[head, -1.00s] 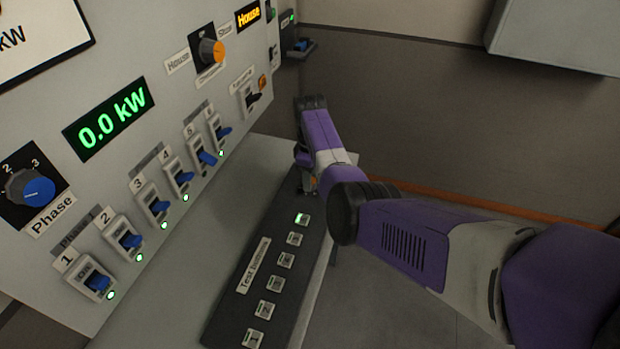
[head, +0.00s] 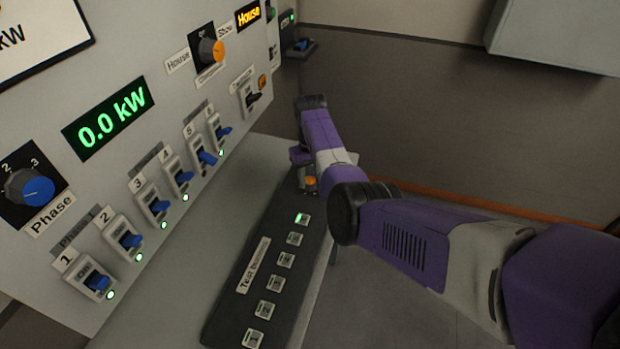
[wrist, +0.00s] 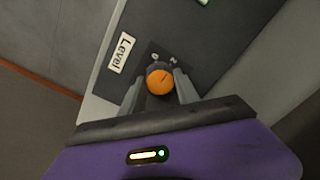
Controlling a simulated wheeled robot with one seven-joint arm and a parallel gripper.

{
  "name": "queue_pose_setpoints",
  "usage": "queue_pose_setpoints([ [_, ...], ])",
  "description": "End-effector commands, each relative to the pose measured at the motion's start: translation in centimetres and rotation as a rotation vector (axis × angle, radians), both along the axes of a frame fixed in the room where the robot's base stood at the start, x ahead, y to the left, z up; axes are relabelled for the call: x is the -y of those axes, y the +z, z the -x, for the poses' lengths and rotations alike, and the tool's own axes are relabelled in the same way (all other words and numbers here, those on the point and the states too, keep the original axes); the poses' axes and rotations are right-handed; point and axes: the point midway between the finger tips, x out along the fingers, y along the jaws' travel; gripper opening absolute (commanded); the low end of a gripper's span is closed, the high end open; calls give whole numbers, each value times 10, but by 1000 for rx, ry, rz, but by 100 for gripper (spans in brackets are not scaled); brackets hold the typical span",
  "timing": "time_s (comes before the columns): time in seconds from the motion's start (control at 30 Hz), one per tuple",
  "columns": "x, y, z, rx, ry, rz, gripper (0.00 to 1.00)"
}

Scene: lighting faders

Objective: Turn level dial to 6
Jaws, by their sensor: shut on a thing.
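The level dial has an orange cap (wrist: 160,82) and sits on a dark panel (wrist: 225,45) beside a white "Level" label (wrist: 122,53) in the wrist view. Small white marks show just beyond the cap; the rest of the scale is hidden. My gripper (wrist: 158,86) is shut on the dial, one grey finger on each side of the cap. A thin dark line crosses the cap, but I cannot tell which number it points to. In the head view the orange cap (head: 310,183) shows just below my gripper (head: 302,172), at the panel's far end.
The "Test buttons" panel (head: 232,310) has several buttons, the farthest lit green. The upright grey board on the left carries several blue switches, a blue phase dial (head: 38,190), an orange-capped House dial (head: 212,52) and a display reading 0.0 kW (head: 108,121).

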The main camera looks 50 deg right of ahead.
Motion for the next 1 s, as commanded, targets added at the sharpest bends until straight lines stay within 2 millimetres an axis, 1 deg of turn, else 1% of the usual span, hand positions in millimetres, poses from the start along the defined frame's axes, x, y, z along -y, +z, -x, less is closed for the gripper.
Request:
queue_pose_setpoints([
  [1.0,-1,0,-1,-1,-963,0,0],
])
